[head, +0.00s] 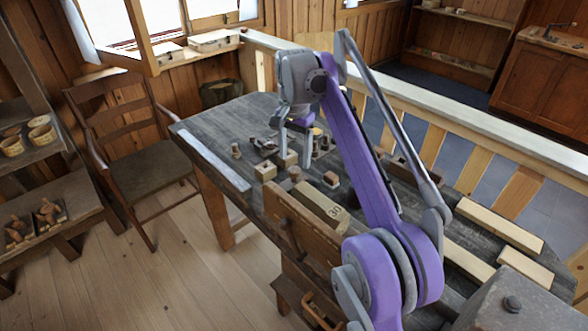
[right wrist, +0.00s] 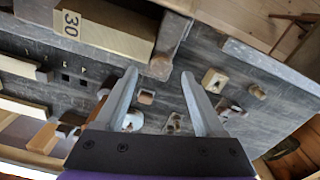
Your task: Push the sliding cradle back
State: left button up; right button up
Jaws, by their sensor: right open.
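My right gripper (head: 295,158) is low over the dark workbench (head: 232,120), fingers pointing down among small wooden pieces. In the right wrist view its two fingers (right wrist: 159,73) are spread apart with nothing held between them. A small wooden block (head: 288,158) shows by the fingers in the head view. A small brown block (right wrist: 146,97) and a pale round piece show between and beside the fingers in the wrist view. I cannot tell for certain which piece is the sliding cradle, and contact with the fingers is unclear. My left gripper is not in view.
A long wooden block marked 30 (head: 322,205) lies beside the wooden vise (head: 290,222). Several small blocks and pegs stand around the gripper. Pale wooden bars (head: 498,226) lie at the bench's right. The bench's left end is mostly clear. A chair (head: 135,160) stands left.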

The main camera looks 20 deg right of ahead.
aim_at(294, 169)
jog(key=shift+w+f+b, duration=0.1)
jog(key=shift+f+b, duration=0.2)
jog(key=shift+f, duration=1.6)
grip_shut()
